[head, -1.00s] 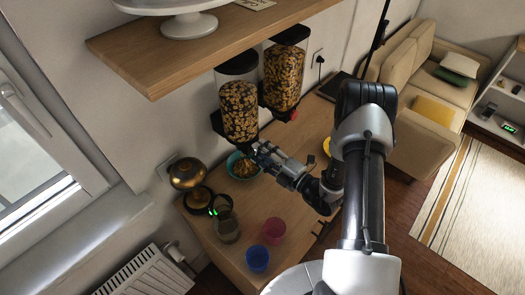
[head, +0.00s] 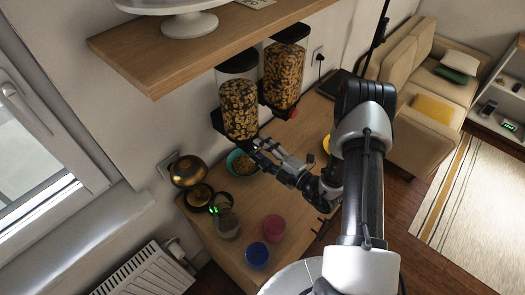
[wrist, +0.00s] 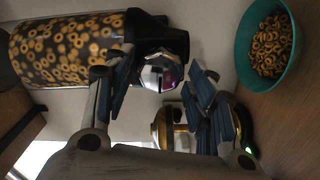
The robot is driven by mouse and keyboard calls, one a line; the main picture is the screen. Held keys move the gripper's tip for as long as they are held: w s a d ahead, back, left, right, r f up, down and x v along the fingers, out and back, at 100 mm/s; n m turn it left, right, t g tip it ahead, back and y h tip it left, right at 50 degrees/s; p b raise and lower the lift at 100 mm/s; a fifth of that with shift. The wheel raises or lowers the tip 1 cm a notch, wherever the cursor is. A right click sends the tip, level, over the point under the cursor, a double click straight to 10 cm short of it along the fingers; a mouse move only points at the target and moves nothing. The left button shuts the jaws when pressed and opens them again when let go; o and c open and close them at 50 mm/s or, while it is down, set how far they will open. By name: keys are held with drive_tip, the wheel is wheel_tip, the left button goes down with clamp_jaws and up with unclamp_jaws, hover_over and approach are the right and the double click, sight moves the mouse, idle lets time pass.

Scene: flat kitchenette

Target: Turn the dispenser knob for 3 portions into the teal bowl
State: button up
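The dispenser (head: 239,105) above the teal bowl is a clear cylinder of ring cereal with dark ends, below the wooden shelf; it also shows in the wrist view (wrist: 70,50). Its shiny faceted knob (wrist: 162,73) shows between my fingertips in the wrist view. My gripper (wrist: 162,82) is open, with one finger on each side of the knob; I cannot tell whether either finger touches it. In the head view my gripper (head: 260,154) hides the knob. The teal bowl (head: 233,171) stands on the counter below with ring cereal in it; it also shows in the wrist view (wrist: 246,72).
A second dispenser (head: 282,75) with a red knob (head: 292,113) hangs to the right. A brass pot (head: 188,171), a glass jug (head: 226,224), a pink cup (head: 274,228) and a blue cup (head: 257,255) stand on the counter. The wooden shelf (head: 190,55) overhangs.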

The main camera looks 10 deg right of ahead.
drive_tip(key=shift+o, duration=0.6)
drive_tip(key=shift+s+d, duration=0.25)
drive_tip(key=shift+s, duration=0.05)
drive_tip(key=v, duration=1.1)
drive_tip(key=shift+s, duration=0.1)
